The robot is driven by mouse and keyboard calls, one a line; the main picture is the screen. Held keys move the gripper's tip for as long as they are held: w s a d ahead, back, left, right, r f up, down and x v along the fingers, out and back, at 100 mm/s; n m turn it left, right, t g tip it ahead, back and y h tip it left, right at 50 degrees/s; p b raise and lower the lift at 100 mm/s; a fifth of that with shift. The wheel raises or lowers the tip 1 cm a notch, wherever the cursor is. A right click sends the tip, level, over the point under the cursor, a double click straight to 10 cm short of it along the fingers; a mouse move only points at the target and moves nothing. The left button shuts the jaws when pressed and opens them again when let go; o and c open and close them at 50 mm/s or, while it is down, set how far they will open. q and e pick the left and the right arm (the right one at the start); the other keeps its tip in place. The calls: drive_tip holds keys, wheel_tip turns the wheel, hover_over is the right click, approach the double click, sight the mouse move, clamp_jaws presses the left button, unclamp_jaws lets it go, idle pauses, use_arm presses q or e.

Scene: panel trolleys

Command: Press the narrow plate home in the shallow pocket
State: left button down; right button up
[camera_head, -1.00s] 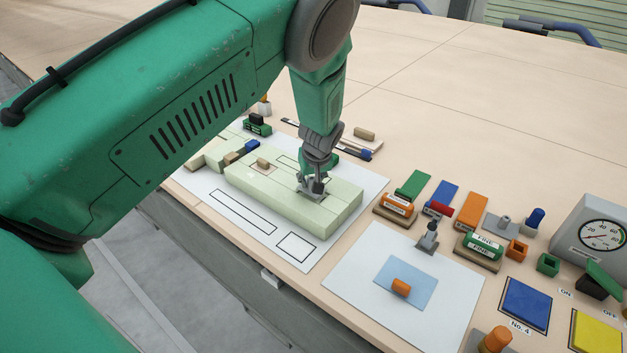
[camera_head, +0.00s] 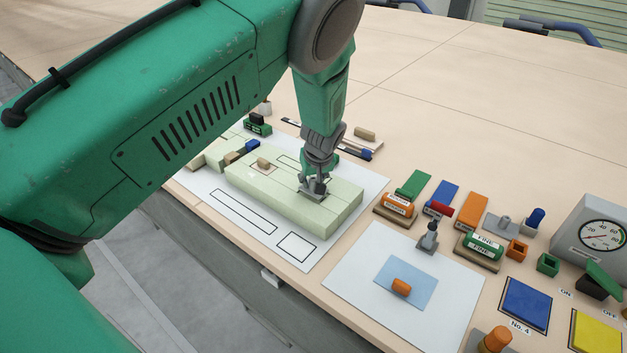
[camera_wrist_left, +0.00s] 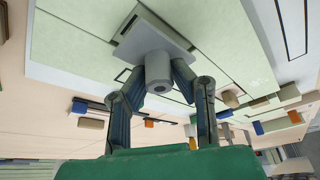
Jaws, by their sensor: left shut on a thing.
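My left gripper (camera_head: 316,187) is shut on the round grey knob of a flat grey plate (camera_head: 312,196), over the near right part of the pale green block (camera_head: 285,198). In the left wrist view both fingers of my left gripper (camera_wrist_left: 157,78) close on the knob from its two sides, and the plate (camera_wrist_left: 150,42) lies against or just off the block's top. A dark-edged recess (camera_wrist_left: 126,24) shows beside the plate there, partly covered by it. I cannot tell whether the plate is seated. Another outlined rectangle (camera_head: 289,162) is on the block's far side. My right gripper is not in view.
A small tan piece (camera_head: 263,163) sits on the block. The block stands on a white sheet (camera_head: 243,210) with black outlines. To the right are a second white sheet with a blue square (camera_head: 406,280), several coloured blocks, and a gauge (camera_head: 602,236).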

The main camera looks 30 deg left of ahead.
sight(314, 180)
use_arm(q)
drive_tip(key=shift+f+b, duration=0.55)
drive_tip(key=shift+f, duration=0.25)
drive_tip(key=c, duration=1.3)
unclamp_jaws()
drive_tip(key=shift+p+v, duration=3.25)
drive_tip(key=shift+v, duration=0.75)
